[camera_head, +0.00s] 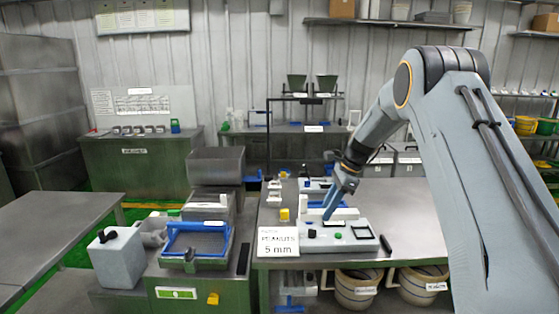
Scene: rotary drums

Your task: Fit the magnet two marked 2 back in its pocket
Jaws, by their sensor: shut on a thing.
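My gripper (327,215) has blue fingers and points down over the back left part of a pale grey panel (372,245) on the right-hand table. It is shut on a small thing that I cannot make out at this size. The panel carries dark rectangular recesses (362,233), a green round button (338,236) and a black knob (312,233). I cannot read any number 2, and I cannot tell which recess is the pocket of magnet two. The fingers hide part of the panel's back edge, and I cannot tell whether they touch it.
A white sign (278,242) reading "5 mm" stands left of the panel. A yellow object (284,214) is behind it. A blue-framed tray (196,241) is on the left bench. The table's right side (410,205) is clear.

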